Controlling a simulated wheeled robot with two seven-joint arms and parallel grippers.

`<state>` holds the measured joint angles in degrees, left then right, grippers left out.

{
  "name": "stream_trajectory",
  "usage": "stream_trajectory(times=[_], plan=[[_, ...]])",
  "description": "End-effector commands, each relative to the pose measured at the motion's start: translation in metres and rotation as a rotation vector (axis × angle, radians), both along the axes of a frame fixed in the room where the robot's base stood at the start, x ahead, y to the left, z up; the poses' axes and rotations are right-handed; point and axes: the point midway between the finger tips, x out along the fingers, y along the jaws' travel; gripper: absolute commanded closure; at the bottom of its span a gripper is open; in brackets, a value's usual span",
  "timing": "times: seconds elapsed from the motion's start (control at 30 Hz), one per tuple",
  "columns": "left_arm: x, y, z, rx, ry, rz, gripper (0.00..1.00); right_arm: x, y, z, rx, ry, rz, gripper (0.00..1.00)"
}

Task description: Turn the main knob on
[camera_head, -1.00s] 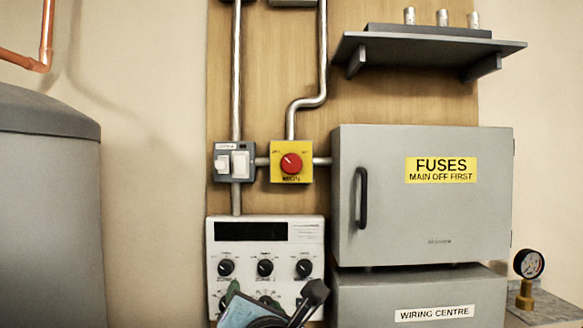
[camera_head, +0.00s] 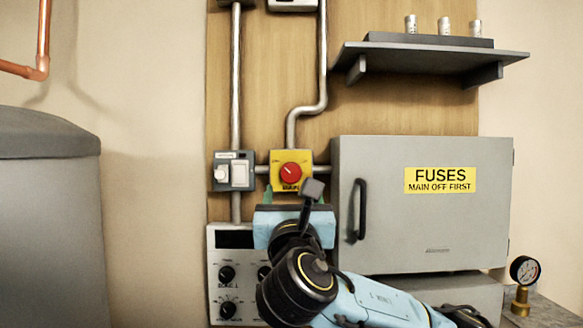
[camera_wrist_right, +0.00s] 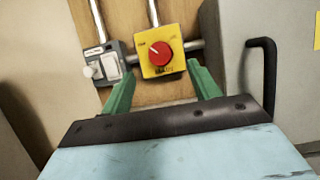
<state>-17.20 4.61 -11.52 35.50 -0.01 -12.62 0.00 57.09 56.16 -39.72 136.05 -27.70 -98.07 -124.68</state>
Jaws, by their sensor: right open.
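The main knob (camera_head: 290,172) is a round red rotary knob on a yellow plate (camera_head: 277,156), fixed to the wooden board. Its pointer mark aims up and to the left. It also shows in the right wrist view (camera_wrist_right: 160,54), ahead of my right gripper. My right gripper (camera_head: 293,193) is just below the yellow plate in the head view. In the right wrist view its green fingers (camera_wrist_right: 162,85) are spread apart, with nothing between them. The knob appears beyond the fingertips, apart from them. My left gripper is not in view.
The grey fuse box (camera_head: 423,225) with a black handle (camera_head: 357,210) stands close on the right. A grey switch (camera_head: 234,171) is left of the knob. A control panel (camera_head: 228,295) is below, partly hidden by my arm. A shelf (camera_head: 430,58) juts out above right.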

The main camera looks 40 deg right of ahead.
Motion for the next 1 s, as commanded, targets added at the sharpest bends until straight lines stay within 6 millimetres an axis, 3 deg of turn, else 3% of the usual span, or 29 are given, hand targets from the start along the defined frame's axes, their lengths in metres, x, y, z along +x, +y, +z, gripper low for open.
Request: stream_trajectory(times=[0.33, 0.8, 1.0], plan=[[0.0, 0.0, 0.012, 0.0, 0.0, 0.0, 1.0, 0.044, -0.037, 0.024, 0.002, 0.0, -0.001, 0.39], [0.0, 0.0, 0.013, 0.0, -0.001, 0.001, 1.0, 0.054, -0.045, 0.028, 0.001, -0.001, 0.002, 0.39], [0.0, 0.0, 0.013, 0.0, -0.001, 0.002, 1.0, 0.053, -0.045, 0.028, 0.001, -0.001, 0.002, 0.65]])
